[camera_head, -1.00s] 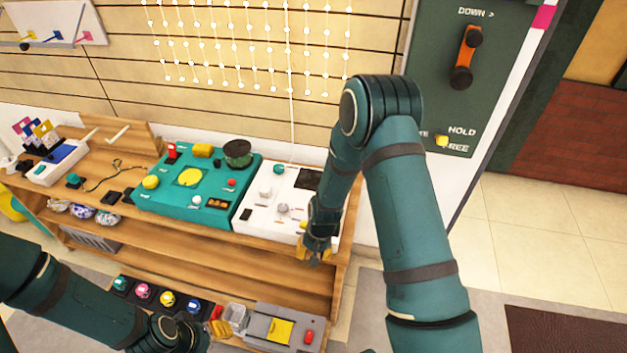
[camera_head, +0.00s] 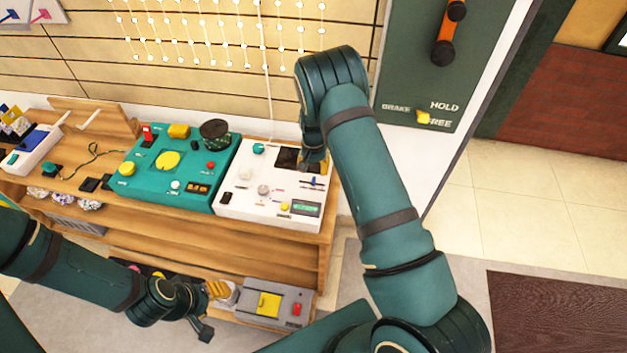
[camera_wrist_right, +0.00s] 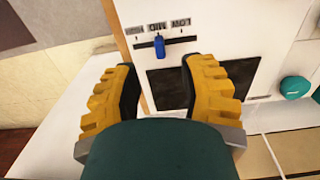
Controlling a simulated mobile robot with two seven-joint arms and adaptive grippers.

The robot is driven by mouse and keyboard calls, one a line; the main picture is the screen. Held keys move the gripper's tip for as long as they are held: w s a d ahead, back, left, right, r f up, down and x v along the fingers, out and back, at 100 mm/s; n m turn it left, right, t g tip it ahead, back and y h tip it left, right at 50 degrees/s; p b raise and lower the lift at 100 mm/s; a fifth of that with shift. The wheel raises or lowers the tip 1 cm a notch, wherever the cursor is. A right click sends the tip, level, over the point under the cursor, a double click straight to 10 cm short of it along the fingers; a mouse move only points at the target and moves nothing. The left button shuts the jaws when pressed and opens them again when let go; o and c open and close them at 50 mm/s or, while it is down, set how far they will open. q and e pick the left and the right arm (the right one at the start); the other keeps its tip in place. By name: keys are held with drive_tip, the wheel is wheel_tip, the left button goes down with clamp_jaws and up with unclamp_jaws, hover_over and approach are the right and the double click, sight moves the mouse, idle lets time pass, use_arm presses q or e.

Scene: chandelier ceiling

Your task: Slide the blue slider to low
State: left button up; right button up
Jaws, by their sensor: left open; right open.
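The blue slider (camera_wrist_right: 159,47) stands in a horizontal slot on the white panel (camera_wrist_right: 217,42), beside the MID label. In the right wrist view the labels appear upside down, with LOW to the right and HIGH to the left. The slider is small in the head view (camera_head: 313,183). My right gripper (camera_wrist_right: 163,75) is open and empty; its yellow fingers point towards the slider, which is beyond the gap between them. In the head view this gripper (camera_head: 313,163) is mostly hidden by its own arm. My left gripper (camera_head: 211,308) is open, low in front of the shelf.
A black rectangle (camera_wrist_right: 172,87) and a teal knob (camera_wrist_right: 295,87) are on the white panel. A teal panel (camera_head: 150,188) lies to its left on the wooden shelf (camera_head: 180,225). A grey box (camera_head: 288,293) sits on the lower level. Floor is open to the right.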

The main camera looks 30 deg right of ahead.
sight(314, 179)
wheel_tip(314, 179, down, 6)
drive_tip(key=shift+f+b, duration=0.1)
drive_tip(key=shift+b, duration=0.3)
clamp_jaws()
